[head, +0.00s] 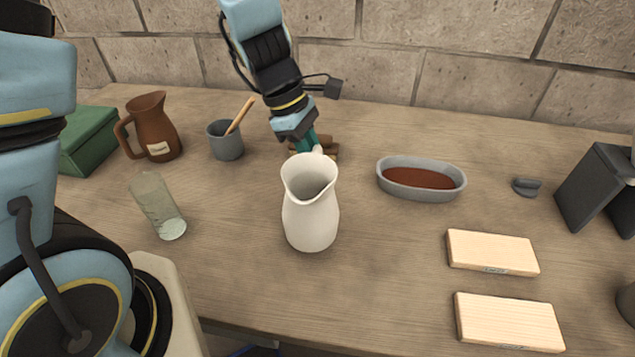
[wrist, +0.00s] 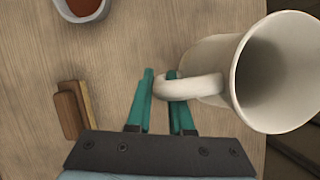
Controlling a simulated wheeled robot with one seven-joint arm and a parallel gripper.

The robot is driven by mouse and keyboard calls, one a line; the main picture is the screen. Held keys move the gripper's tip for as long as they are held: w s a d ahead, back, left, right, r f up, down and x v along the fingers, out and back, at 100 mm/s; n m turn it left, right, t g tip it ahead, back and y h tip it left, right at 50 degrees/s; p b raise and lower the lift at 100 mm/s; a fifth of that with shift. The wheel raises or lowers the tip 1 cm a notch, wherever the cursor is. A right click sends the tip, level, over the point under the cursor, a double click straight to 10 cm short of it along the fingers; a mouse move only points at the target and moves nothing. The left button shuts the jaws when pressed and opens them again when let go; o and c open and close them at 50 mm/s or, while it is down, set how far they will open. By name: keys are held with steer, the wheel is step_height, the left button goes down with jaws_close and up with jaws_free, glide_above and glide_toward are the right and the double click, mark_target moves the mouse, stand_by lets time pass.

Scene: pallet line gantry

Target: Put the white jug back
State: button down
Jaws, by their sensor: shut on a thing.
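The white jug (head: 311,215) is upright at the middle of the table in the head view, with its handle toward the back. In the wrist view the white jug (wrist: 238,84) fills the right side, its open mouth facing the camera. My gripper (head: 316,147) reaches in from behind the jug. Its green fingers are shut on the jug's handle, which also shows between the fingertips (wrist: 161,77) in the wrist view. I cannot tell whether the jug's base touches the table.
A brown jug (head: 154,127), a grey cup (head: 226,142) with a wooden stick, a tilted glass (head: 157,205) and a green box (head: 88,138) are on the left. A grey oval dish (head: 421,192), two pale wooden blocks (head: 491,252) and a dark stand (head: 596,187) are on the right. Brown blocks (wrist: 74,108) lie behind the gripper.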

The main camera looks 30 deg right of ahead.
steer(key=shift+f, duration=1.95)
steer(key=shift+f, duration=0.15)
steer(key=c, duration=0.8)
jaws_free()
